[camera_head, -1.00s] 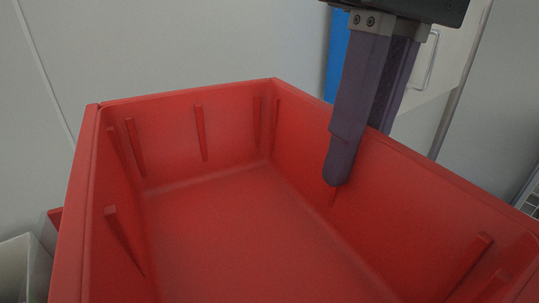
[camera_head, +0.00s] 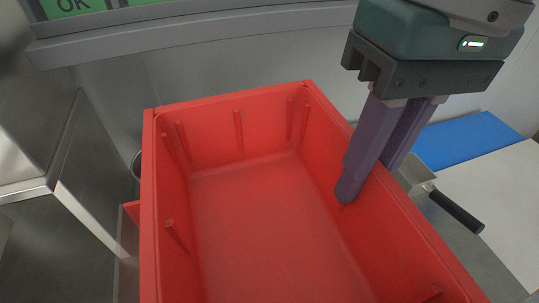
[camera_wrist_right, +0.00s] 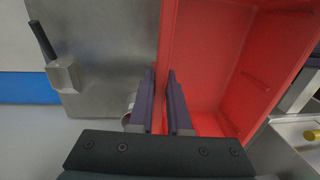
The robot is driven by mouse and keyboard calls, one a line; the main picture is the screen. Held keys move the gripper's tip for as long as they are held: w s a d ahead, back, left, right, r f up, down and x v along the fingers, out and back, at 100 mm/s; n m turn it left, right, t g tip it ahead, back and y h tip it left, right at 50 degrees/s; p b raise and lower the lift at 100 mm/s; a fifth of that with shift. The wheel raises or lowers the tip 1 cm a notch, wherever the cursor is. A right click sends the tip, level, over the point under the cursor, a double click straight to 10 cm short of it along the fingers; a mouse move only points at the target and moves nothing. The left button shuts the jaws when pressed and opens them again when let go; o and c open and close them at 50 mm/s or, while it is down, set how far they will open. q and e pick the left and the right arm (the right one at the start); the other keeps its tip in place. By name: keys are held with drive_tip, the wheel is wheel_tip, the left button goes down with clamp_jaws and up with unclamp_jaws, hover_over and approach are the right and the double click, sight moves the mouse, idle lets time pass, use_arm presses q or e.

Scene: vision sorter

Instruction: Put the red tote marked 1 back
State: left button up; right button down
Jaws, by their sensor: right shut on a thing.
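The red tote (camera_head: 238,150) is an open, empty box that fills the lower middle of the head view. Its near end is cut off by the frame. I see no number on the faces that show. My right gripper (camera_head: 368,180) is shut on the tote's right side wall, with one finger inside and the other outside. The wrist view shows the tote (camera_wrist_right: 220,60) with the same wall between the fingers of my right gripper (camera_wrist_right: 161,85). I cannot tell whether the tote rests on anything. My left gripper is not in view.
A grey ledge (camera_head: 200,32) with green "OK" signs (camera_head: 72,5) crosses the top left. Metal cabinet-like surfaces (camera_head: 60,240) stand close on the left. A blue panel (camera_head: 465,140), a pale surface (camera_head: 500,190) and a dark handle (camera_head: 457,212) lie to the right.

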drive_tip(key=shift+a+f, duration=0.1)
drive_tip(key=shift+f, duration=0.55)
wheel_tip(320, 180, down, 20)
drive_tip(key=b, duration=0.4)
drive_tip(key=shift+r+b, duration=0.2)
drive_tip(key=shift+b, duration=0.1)
drive_tip(key=c, duration=1.3)
unclamp_jaws()
drive_tip(key=shift+f, duration=0.15)
drive_tip(key=o, duration=0.4)
drive_tip(key=shift+o, duration=0.2)
